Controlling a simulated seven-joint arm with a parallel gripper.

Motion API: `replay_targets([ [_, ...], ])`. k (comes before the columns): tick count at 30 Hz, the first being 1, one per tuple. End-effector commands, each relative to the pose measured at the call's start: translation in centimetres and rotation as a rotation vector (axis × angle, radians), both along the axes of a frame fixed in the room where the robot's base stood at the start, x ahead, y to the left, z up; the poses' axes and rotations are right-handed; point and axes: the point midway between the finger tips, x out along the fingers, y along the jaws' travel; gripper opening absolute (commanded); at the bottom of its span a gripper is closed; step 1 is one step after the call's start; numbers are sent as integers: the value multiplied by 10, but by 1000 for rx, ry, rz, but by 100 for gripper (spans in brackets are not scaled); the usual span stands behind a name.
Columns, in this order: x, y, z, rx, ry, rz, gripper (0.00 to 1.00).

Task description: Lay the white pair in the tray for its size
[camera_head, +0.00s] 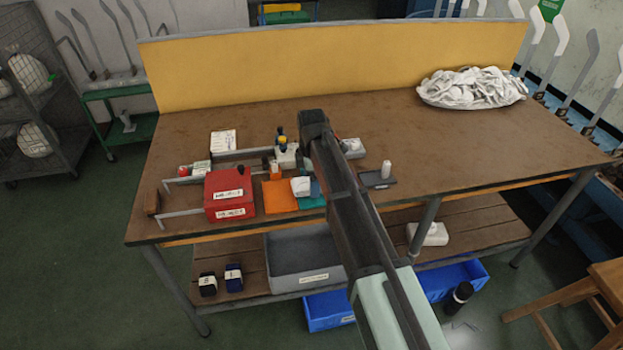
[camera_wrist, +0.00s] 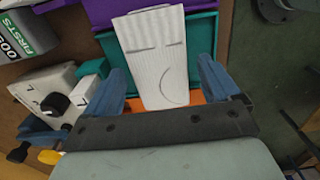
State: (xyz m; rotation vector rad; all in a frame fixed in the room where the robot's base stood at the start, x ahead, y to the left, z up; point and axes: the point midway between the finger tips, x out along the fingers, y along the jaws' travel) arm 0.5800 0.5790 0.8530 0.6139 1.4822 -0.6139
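The white pair (camera_wrist: 155,45) is a flat, folded, ribbed bundle over the teal tray (camera_wrist: 203,40) in the wrist view. It also shows as a small white shape (camera_head: 300,186) by the teal tray (camera_head: 312,203) in the head view. My gripper (camera_wrist: 163,88) has its two blue fingers apart, one on each side of the pair's near end, with a gap showing at both sides. In the head view my arm hides most of the gripper. An orange tray (camera_head: 279,197) lies left of the teal one. A purple tray (camera_wrist: 125,10) shows beyond it in the wrist view.
A red labelled box (camera_head: 230,194) stands left of the trays. A white box with black knobs (camera_wrist: 55,95) and a grey FIRSTS counter (camera_wrist: 25,35) are close to the left finger. A white cloth heap (camera_head: 472,88) lies at the back right. The bench's right side is mostly clear.

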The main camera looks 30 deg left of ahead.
Motion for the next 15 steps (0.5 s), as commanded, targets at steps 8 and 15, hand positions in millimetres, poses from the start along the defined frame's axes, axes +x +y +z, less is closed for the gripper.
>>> replay_targets([
  [8, 0, 0, 0, 0, 0, 0, 93],
  [15, 1, 1, 20, 1, -1, 0, 93],
])
